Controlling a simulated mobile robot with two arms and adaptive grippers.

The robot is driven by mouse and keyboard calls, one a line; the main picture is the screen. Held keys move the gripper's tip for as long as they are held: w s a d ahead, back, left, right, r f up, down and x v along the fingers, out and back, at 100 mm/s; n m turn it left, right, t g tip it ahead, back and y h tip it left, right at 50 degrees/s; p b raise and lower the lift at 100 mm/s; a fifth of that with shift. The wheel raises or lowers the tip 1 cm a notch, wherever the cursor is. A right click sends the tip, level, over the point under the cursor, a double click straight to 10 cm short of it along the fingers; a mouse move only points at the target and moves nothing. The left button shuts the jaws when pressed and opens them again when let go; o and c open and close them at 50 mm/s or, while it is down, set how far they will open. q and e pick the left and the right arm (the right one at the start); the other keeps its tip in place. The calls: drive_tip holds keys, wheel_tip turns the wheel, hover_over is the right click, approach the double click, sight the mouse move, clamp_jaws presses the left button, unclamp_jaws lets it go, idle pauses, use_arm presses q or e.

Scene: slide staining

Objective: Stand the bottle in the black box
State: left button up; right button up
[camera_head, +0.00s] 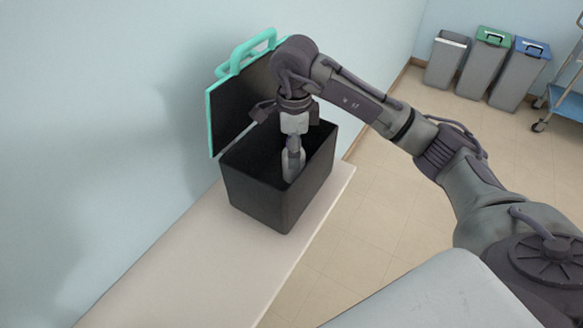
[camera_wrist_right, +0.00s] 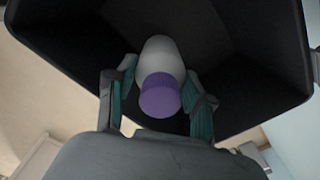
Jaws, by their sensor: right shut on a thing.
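The black box (camera_head: 262,202) stands on a pale bench with its lid (camera_head: 233,112), edged in teal, raised against the wall. My right gripper (camera_head: 293,152) reaches down into the box opening from above. In the right wrist view the gripper (camera_wrist_right: 160,95) is shut on the bottle, a whitish body (camera_wrist_right: 160,58) with a purple cap (camera_wrist_right: 160,95). The bottle is within the box walls and looks roughly upright. I cannot tell whether its base touches the box floor. In the head view the gripper mostly hides the bottle. My left gripper is not in view.
The pale bench top (camera_head: 190,270) is clear in front of the box. A wall stands close behind the raised lid. Several grey bins (camera_head: 487,72) and a blue trolley (camera_head: 565,100) stand far off on the floor at the upper right.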

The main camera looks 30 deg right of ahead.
wheel_tip(320, 180, down, 4)
drive_tip(key=shift+f+p, duration=0.25)
drive_tip(key=shift+p, duration=0.4)
drive_tip(key=shift+f, duration=0.4)
drive_tip(key=o, duration=1.4)
drive_tip(key=shift+c, duration=0.2)
drive_tip(key=shift+r, duration=0.2)
drive_tip(key=shift+w+r, duration=0.1)
drive_tip(key=shift+r, duration=0.15)
wheel_tip(320, 180, up, 11)
drive_tip(key=shift+r+b, duration=0.2)
drive_tip(key=shift+b, duration=0.55)
